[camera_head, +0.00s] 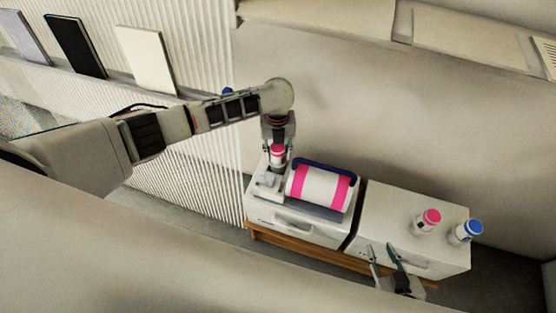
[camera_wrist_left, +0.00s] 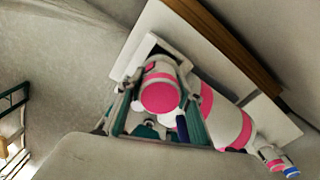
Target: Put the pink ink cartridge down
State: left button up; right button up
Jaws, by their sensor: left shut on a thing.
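My left gripper (camera_head: 277,147) is shut on a pink-capped white ink cartridge (camera_head: 277,155). It holds the cartridge upright, cap up, over the left end of the white machine (camera_head: 258,212), beside a pink-and-white roll (camera_head: 322,187). Whether the cartridge's base touches the machine is hidden. In the left wrist view the pink cap (camera_wrist_left: 160,95) sits between the two fingers. A second pink-capped cartridge (camera_head: 430,217) stands on the right part of the white top. My right gripper (camera_head: 384,253) is open and empty at the front of the white cabinet.
A blue-capped cartridge (camera_head: 467,231) stands at the right end, next to the second pink one. The white top (camera_head: 385,205) between the dark strap and these cartridges is clear. A wall rises behind. A wooden base (camera_head: 300,245) runs below.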

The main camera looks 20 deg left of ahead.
pick_arm(q)
notch_tip(320, 180, down, 4)
jog(key=shift+r+b, duration=0.1)
jog(key=shift+b, duration=0.45)
jog(key=o, duration=1.2)
